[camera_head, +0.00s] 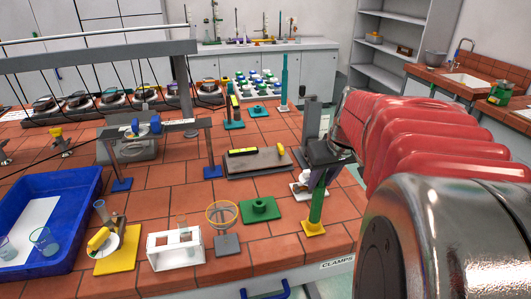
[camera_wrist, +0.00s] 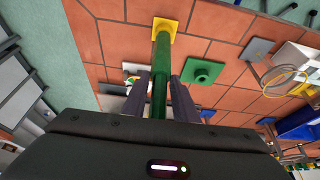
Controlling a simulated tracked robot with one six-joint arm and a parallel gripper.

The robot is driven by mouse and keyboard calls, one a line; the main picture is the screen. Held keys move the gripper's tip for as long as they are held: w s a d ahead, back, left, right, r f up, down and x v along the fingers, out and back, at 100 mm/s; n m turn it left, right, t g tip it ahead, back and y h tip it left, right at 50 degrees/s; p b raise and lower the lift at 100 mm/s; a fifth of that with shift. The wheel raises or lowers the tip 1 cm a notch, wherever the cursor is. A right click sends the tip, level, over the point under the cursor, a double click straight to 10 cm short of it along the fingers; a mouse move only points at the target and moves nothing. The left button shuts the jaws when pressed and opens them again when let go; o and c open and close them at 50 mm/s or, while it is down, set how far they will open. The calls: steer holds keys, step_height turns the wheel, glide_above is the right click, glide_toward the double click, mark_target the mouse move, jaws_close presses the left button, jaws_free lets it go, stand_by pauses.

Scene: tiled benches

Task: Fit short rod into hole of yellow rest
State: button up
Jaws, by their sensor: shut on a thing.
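The short rod (camera_head: 316,206) is green and stands roughly upright at the right front of the tiled bench. My gripper (camera_head: 323,172) is shut around its upper part. The rod's lower end meets the yellow rest (camera_head: 313,229), a flat square base. In the wrist view the rod (camera_wrist: 160,75) runs between my gripper's fingers (camera_wrist: 160,85) to the yellow rest (camera_wrist: 166,25). The rod's end covers the middle of the rest, so the hole is hidden. I cannot tell how deep the rod sits.
A green rest (camera_head: 260,210) stands left of the yellow one. A ring stand (camera_head: 226,240) and a white rack (camera_head: 175,252) are further left. A white-based piece (camera_head: 301,188) stands close behind the rod. The bench's front edge is just in front.

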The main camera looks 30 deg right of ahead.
steer(key=o, duration=0.9)
steer(key=v, duration=1.3)
steer(key=shift+s+a+r, duration=0.1)
steer(key=shift+s+r, duration=0.05)
steer(key=shift+r, duration=0.15)
steer(key=shift+s+a+f+n+t+y, duration=0.2)
steer(key=shift+s+a+f+n, duration=0.45)
steer(key=shift+a+f, duration=2.65)
steer(key=shift+s+a+f+n+t+y, duration=0.25)
steer(key=shift+s+a+f, duration=0.95)
steer(key=shift+a, duration=4.05)
steer(key=shift+s+a+f+n+t+y, duration=0.1)
steer(key=shift+s+a+f+n+t, duration=0.35)
steer(key=shift+a+f, duration=2.95)
